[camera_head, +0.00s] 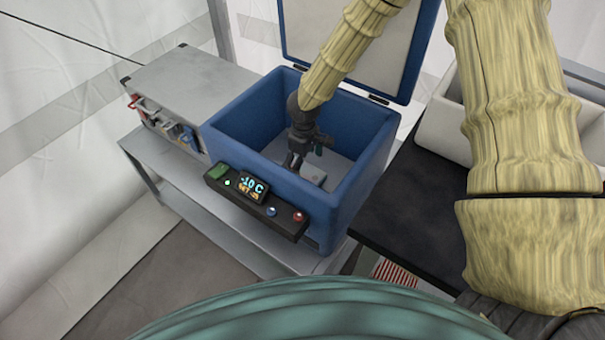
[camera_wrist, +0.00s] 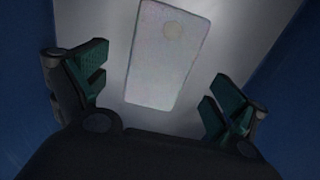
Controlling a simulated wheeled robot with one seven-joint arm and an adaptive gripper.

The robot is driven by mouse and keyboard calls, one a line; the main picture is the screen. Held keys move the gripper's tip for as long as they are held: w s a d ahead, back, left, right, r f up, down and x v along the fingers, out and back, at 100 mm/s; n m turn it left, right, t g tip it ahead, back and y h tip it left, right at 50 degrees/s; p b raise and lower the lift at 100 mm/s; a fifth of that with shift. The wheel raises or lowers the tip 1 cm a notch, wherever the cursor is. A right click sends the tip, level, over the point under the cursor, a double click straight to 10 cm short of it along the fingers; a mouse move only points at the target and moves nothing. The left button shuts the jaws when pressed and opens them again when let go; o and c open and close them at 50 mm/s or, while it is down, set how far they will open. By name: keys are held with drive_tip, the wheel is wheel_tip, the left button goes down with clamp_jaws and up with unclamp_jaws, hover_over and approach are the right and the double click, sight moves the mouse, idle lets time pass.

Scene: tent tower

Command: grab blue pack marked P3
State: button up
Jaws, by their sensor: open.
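A pale, frosted rectangular pack (camera_wrist: 160,55) with a faint round spot lies on the grey floor of an open blue freezer box (camera_head: 365,180). No P3 mark is legible on it and its colour reads whitish grey. In the head view a light pack (camera_head: 313,175) shows partly behind my gripper (camera_head: 304,157). My gripper reaches down inside the box, open and empty. In the wrist view its two green-padded fingers stand apart on either side of the pack, and none visibly touches it. How high they are above it is hard to tell.
The box's blue walls surround my gripper, and its lid (camera_head: 352,45) stands open behind. A control panel (camera_head: 255,200) reading -10 C juts from the front. A grey cabinet (camera_head: 185,82) with hanging coloured handles is left, a black table (camera_head: 410,215) and white bin (camera_head: 440,125) right.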

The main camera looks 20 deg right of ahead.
sight(303, 171)
drive_tip(key=shift+w+a+f, duration=0.1)
drive_tip(key=shift+a+f, duration=0.05)
drive_tip(key=shift+f, duration=1.8)
drive_tip(key=c, duration=1.3)
